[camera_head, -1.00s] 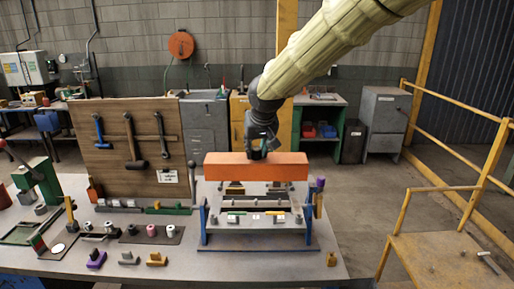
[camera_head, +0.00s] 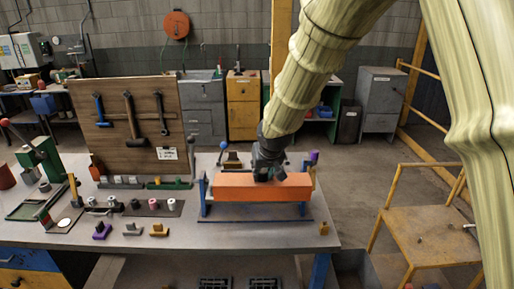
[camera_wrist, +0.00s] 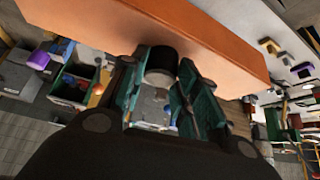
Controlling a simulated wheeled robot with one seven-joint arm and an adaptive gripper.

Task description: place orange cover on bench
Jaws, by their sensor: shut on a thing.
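The orange cover (camera_head: 236,188) is a long box-like piece. In the head view it sits low at the blue-legged frame (camera_head: 204,202) on the grey bench (camera_head: 140,256) and hides most of that frame. My gripper (camera_head: 266,176) is at the middle of the cover's top and shut on a part there. In the wrist view the cover (camera_wrist: 215,40) spans the upper picture, and my fingers (camera_wrist: 160,92) close around a dark round knob (camera_wrist: 161,64) on it. I cannot tell whether the cover touches the frame.
A tool board (camera_head: 125,125) stands at the back left of the bench. Several small parts lie left of the frame, among them a purple piece (camera_head: 102,231) and a yellow piece (camera_head: 158,230). A yellow side table (camera_head: 430,235) stands at the right. The bench's front strip is clear.

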